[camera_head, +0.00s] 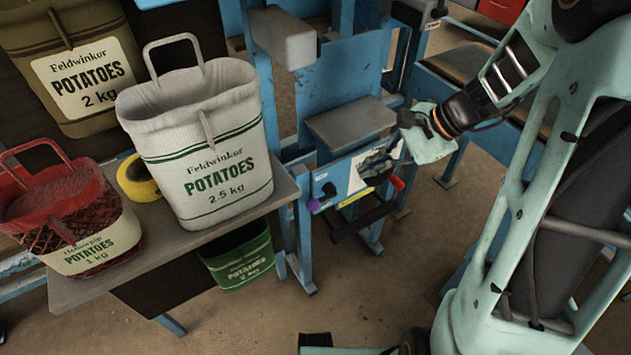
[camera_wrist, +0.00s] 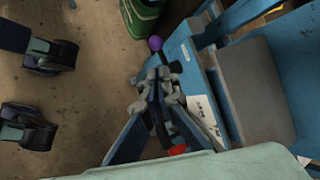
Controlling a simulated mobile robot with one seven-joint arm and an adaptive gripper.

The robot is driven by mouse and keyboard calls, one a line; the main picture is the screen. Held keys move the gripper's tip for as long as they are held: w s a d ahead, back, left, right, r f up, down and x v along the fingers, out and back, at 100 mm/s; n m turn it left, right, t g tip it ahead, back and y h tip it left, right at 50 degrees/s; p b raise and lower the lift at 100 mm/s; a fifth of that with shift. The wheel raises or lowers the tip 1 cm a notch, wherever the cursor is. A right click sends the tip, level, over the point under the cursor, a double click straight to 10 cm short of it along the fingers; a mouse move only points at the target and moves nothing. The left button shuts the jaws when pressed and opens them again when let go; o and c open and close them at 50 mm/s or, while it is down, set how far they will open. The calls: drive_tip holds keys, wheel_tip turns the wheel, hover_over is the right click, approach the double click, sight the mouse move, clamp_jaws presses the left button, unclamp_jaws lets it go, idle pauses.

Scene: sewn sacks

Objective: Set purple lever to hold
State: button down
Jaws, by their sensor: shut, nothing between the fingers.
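The purple lever shows as a round purple knob (camera_head: 313,205) on the left of the blue machine's front panel. In the wrist view the purple knob (camera_wrist: 155,43) is just beyond my fingertips, with a dark stem beside it. My gripper (camera_head: 372,163) is in front of the panel, to the right of the purple knob in the head view. In the wrist view my gripper (camera_wrist: 155,82) is shut and empty, and it looks apart from the knob. The lever's position marks are too small to read.
A red knob (camera_head: 397,182) sits on the panel's right, beside my gripper. A dark bar (camera_head: 362,220) juts out below. A grey table (camera_head: 165,247) at left holds a white potato sack (camera_head: 205,150) and a red one (camera_head: 75,215). A green sack (camera_head: 240,262) stands below.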

sight(317, 202)
drive_tip(key=shift+s+a+f+m+y, duration=0.15)
drive_tip(key=shift+a+f+m+y, duration=0.15)
drive_tip(key=shift+f+m, duration=0.2)
drive_tip(key=shift+r, duration=0.1)
drive_tip(key=b+x, duration=0.2)
drive_tip(key=x, duration=0.5)
drive_tip(key=b+x, duration=0.2)
drive_tip(key=x, duration=0.5)
drive_tip(key=shift+s+d, duration=0.1)
drive_tip(key=shift+s, duration=0.1)
